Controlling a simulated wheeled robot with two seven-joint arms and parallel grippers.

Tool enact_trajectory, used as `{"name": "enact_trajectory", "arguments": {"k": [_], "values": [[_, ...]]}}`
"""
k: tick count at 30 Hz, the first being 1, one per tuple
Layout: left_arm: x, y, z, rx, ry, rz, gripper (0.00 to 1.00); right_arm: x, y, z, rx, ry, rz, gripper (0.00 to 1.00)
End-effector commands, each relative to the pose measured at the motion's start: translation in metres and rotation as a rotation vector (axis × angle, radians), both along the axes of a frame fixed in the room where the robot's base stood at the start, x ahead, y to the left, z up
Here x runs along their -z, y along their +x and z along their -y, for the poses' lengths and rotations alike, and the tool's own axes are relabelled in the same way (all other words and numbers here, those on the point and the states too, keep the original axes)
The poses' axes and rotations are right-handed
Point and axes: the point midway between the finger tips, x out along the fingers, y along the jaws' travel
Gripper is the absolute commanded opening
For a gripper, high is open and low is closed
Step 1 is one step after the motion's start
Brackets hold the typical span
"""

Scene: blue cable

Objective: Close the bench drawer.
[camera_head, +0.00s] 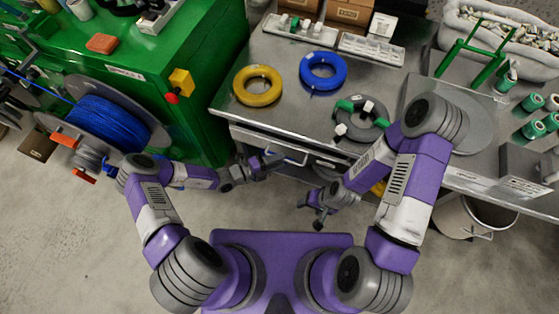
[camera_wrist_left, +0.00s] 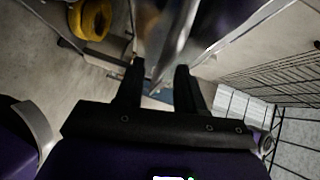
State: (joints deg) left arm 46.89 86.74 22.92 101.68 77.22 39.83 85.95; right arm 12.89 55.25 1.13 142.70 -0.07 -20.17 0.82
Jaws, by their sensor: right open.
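The bench drawer front (camera_head: 325,163) shows below the front edge of the metal bench, with a pale bar handle (camera_head: 290,157). How far the drawer stands out is hard to tell. My left gripper (camera_head: 272,162) is at the left end of the handle; whether it touches is unclear. In the left wrist view its two dark fingers (camera_wrist_left: 160,85) are apart, with a blurred metal surface beyond them. My right gripper (camera_head: 318,214) is open and empty, over the floor in front of the bench, lower in the picture than the drawer.
A green cabinet (camera_head: 190,70) and a blue cable reel (camera_head: 108,120) stand at left. A white bin (camera_head: 475,216) stands at right. The floor in front is clear.

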Motion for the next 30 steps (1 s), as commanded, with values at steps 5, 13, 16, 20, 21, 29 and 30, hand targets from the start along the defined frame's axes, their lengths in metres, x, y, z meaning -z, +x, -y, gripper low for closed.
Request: {"name": "enact_trajectory", "arguments": {"k": [5, 13, 16, 20, 21, 29, 30], "values": [[0.0014, 0.0044, 0.0091, 0.001, 0.001, 0.0, 0.38, 0.0018, 0.0, 0.0, 0.0, 0.0, 0.0, 0.66], [0.0012, 0.0044, 0.0094, 0.001, 0.001, 0.0, 0.32, 0.0016, -0.0001, -0.0001, 0.0, 0.0, 0.0, 0.66], [0.0011, 0.0043, 0.0093, 0.001, 0.002, 0.001, 0.17, 0.0016, -0.0001, -0.0001, 0.0, 0.0, 0.0, 0.66], [0.0011, 0.0043, 0.0093, 0.001, 0.002, 0.001, 0.0, 0.0016, -0.0001, -0.0001, 0.0, 0.0, 0.0, 0.66], [0.0011, 0.0043, 0.0093, 0.001, 0.002, 0.001, 0.0, 0.0016, -0.0001, -0.0001, 0.0, 0.0, 0.0, 0.66], [0.0011, 0.0049, 0.0088, 0.0, 0.002, 0.001, 0.0, 0.0018, -0.0001, 0.0, 0.0, 0.0, 0.0, 0.66], [0.0014, 0.0066, 0.0078, -0.003, 0.002, 0.001, 0.0, 0.0023, -0.0001, -0.0001, 0.0, 0.0, 0.0, 0.66]]}}
